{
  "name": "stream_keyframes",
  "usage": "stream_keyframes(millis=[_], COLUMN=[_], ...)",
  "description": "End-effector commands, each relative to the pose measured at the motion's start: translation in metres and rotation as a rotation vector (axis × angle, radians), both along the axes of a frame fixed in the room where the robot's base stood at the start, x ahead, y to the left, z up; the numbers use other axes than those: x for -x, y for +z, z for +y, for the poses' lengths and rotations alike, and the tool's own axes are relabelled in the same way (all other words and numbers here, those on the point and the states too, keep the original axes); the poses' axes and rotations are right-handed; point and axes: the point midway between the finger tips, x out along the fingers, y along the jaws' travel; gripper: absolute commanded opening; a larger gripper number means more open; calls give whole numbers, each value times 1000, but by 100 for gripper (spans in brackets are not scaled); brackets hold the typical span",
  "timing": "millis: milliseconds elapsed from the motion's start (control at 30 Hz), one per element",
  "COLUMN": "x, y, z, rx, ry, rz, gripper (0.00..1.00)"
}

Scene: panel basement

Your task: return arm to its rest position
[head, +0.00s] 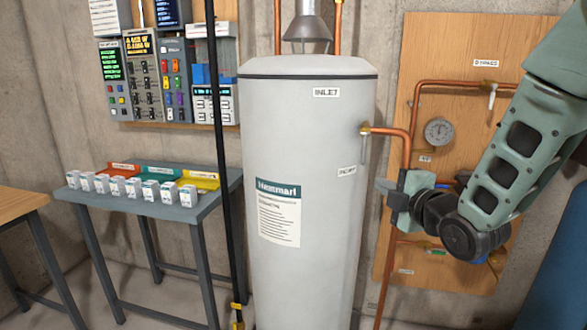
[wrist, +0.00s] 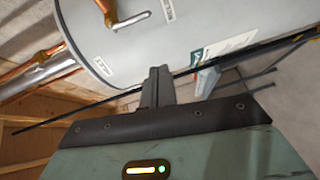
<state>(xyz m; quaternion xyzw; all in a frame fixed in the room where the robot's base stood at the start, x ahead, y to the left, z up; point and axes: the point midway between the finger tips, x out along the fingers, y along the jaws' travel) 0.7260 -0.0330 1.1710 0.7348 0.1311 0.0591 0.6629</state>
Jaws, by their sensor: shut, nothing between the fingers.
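My arm (head: 505,165) reaches in from the upper right of the head view, green-grey with dark joints. My gripper (head: 385,187) is at its end, beside the right side of the tall grey water heater tank (head: 307,150) and in front of the wooden pipe panel. In the wrist view my gripper (wrist: 158,72) points toward the tank (wrist: 205,40), with its fingers together and nothing held. I cannot tell the exact gap between the fingertips and the tank.
Copper pipes, a gauge (head: 438,131) and a valve sit on the wooden panel (head: 455,60) behind my arm. A blue-grey table (head: 190,212) with small boxes and coloured bins stands left. A black pole (head: 222,150) rises before the tank. A blue object (head: 568,265) is at far right.

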Motion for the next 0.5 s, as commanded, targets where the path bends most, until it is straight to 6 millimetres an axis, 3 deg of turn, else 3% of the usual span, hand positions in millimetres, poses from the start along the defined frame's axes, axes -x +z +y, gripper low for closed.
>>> stream_keyframes(millis=[167, 267, 500], x=[34, 67, 178], y=[-32, -51, -82], z=[43, 67, 105], rx=[-222, -332, -481], ry=[-27, -76, -307], rz=[363, 593, 1107], gripper=[0, 0, 0])
